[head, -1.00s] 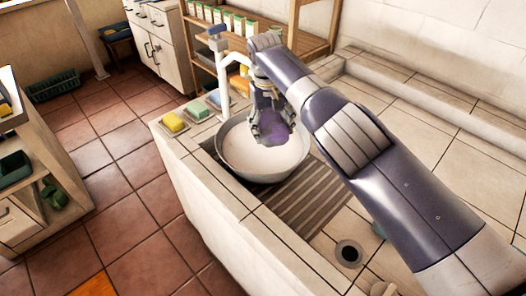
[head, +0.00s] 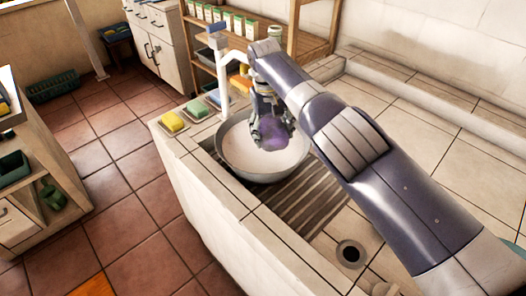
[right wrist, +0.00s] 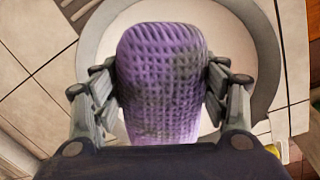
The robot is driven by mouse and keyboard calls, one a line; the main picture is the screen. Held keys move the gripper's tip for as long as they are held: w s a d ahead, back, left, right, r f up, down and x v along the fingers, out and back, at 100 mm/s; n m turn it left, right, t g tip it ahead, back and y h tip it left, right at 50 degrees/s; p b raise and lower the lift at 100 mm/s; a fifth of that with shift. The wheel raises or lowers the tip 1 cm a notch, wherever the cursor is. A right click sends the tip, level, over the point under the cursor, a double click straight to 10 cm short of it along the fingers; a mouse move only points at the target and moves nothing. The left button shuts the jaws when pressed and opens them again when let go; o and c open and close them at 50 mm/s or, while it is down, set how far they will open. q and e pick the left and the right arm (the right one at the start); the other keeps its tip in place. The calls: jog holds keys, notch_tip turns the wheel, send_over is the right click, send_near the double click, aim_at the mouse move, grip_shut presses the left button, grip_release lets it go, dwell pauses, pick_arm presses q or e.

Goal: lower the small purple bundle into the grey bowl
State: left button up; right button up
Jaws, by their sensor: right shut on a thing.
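The small purple bundle (head: 276,133) is a textured, woven-looking roll with greyish patches. It fills the middle of the right wrist view (right wrist: 160,85). My right gripper (head: 268,128) is shut on it, with a finger on each side in the right wrist view (right wrist: 162,92). The grey bowl (head: 262,175) has a pale white inside and sits on the ribbed part of the washbasin. In the head view the bundle overlaps the bowl's inside; the gap between them is hard to judge. My left gripper is not in view.
A white tap (head: 224,85) stands behind the bowl. A yellow sponge (head: 172,121) and a green sponge (head: 197,108) lie on the left ledge. The ribbed drainboard (head: 312,205) and a round drain (head: 350,254) are in front, mostly clear.

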notch_tip(320, 180, down, 8)
jog(key=b, duration=0.6)
jog(key=shift+f+b, duration=0.1)
jog(key=shift+b, duration=0.25)
jog(key=shift+f+b, duration=0.45)
jog(key=shift+f, duration=0.05)
dwell(0.7)
jog(key=o, duration=1.1)
jog(key=shift+o, duration=0.2)
jog(key=shift+r, duration=0.1)
jog(key=r, duration=0.8)
jog(key=shift+s+a, duration=0.15)
jog(key=shift+a, duration=0.2)
